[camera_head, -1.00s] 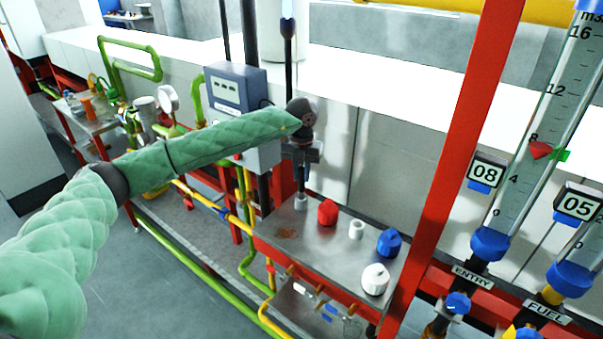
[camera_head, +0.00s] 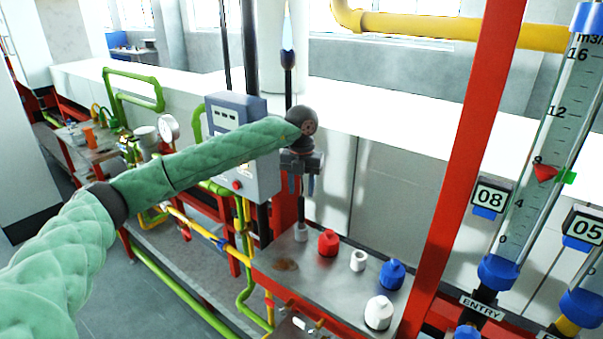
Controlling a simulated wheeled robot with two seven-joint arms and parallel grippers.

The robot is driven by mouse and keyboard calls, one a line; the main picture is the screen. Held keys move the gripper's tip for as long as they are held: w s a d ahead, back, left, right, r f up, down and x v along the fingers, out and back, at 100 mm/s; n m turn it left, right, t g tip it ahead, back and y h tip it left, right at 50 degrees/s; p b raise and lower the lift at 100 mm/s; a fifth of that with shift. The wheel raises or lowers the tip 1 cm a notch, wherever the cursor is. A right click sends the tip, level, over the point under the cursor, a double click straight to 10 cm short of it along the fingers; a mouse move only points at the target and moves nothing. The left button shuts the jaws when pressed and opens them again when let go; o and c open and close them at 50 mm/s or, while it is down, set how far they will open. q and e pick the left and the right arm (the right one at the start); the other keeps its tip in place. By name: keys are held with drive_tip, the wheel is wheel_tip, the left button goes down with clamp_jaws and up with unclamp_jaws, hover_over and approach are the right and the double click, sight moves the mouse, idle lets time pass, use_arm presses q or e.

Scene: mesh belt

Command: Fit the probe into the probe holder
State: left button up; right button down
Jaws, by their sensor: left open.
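My left gripper (camera_head: 301,184) is open and points down above the left back part of a metal-topped bench (camera_head: 330,282). A dark upright rod (camera_head: 302,212) shows below the fingers and ends in a small grey socket (camera_head: 300,232) on the bench. A dark rod with a blue section (camera_head: 288,60) shows above the wrist and seems in line with it. Whether these are one piece, and whether they are the probe and the probe holder, I cannot tell. The gripper hides the part between. My right gripper is out of view.
The bench carries a red cap (camera_head: 328,242), a small white cylinder (camera_head: 358,260), a blue cap (camera_head: 391,273) and a white cap (camera_head: 378,312). A grey meter box (camera_head: 238,120) stands behind my forearm. A red post (camera_head: 468,150) and flow tubes bound the right.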

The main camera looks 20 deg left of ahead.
use_arm(q)
wheel_tip(320, 180, up, 5)
drive_tip(key=shift+b, duration=0.8)
drive_tip(key=shift+r, duration=0.85)
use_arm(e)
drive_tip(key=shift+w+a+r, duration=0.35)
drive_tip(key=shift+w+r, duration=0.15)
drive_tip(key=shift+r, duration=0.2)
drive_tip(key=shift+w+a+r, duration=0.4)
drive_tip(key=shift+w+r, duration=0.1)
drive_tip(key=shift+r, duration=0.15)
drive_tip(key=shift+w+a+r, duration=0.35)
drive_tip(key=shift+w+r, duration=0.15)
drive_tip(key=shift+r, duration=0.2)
use_arm(q)
drive_tip(key=shift+f, duration=0.1)
